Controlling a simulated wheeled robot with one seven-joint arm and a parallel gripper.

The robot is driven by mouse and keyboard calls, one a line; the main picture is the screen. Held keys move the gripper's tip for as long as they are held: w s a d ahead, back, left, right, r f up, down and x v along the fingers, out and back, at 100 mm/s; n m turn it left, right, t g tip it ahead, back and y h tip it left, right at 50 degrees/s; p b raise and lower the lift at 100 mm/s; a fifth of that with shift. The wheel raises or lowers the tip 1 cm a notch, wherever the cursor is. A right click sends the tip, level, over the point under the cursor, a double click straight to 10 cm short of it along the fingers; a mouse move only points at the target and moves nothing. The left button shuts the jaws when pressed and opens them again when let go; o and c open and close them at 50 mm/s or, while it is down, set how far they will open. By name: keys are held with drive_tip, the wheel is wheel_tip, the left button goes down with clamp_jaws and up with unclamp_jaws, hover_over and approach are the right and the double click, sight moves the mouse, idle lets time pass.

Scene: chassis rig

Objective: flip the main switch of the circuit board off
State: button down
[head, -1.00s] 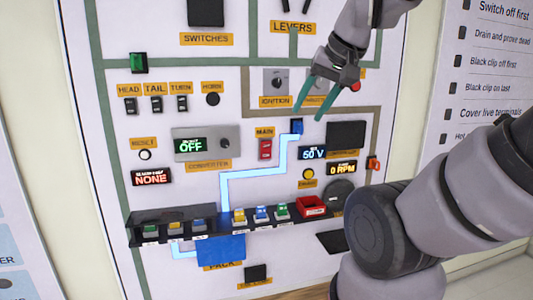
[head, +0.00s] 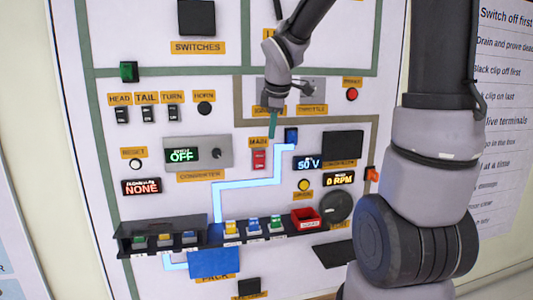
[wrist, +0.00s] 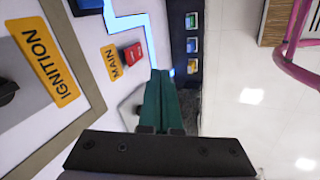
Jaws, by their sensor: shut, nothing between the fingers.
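The main switch (head: 259,160) is a small red rocker on the white board, under the orange MAIN label (head: 259,142). It also shows in the wrist view (wrist: 133,53) beside its MAIN label (wrist: 113,62). My gripper (head: 272,130) has green fingers pressed together and empty, pointing down just above and slightly right of the MAIN label. In the wrist view the shut fingers (wrist: 166,92) reach toward the board's lower part, with the switch to their upper left. I cannot tell whether the fingertips touch the board.
A blue connector (head: 291,136) on a lit blue line sits right of the switch. The converter panel (head: 195,153) reads OFF at left, and a display (head: 308,163) reads 50 V at right. A dark shelf (head: 126,243) with coloured blocks and a red bin (head: 305,218) juts out below.

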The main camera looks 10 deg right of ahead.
sight(260, 158)
drive_tip(key=shift+w+a+f+n, duration=0.2)
drive_tip(key=shift+w+f+n, duration=0.25)
drive_tip(key=shift+w+n, duration=0.25)
drive_tip(key=shift+w+a+f+n, duration=0.15)
drive_tip(key=shift+w+f+n, duration=0.3)
drive_tip(key=shift+w+n, duration=0.25)
drive_tip(key=shift+f, duration=0.1)
drive_tip(key=w+f, duration=0.8)
drive_tip(key=shift+w, duration=0.1)
drive_tip(key=shift+w+r, duration=0.15)
drive_tip(key=shift+w, duration=0.35)
drive_tip(key=shift+r, duration=0.1)
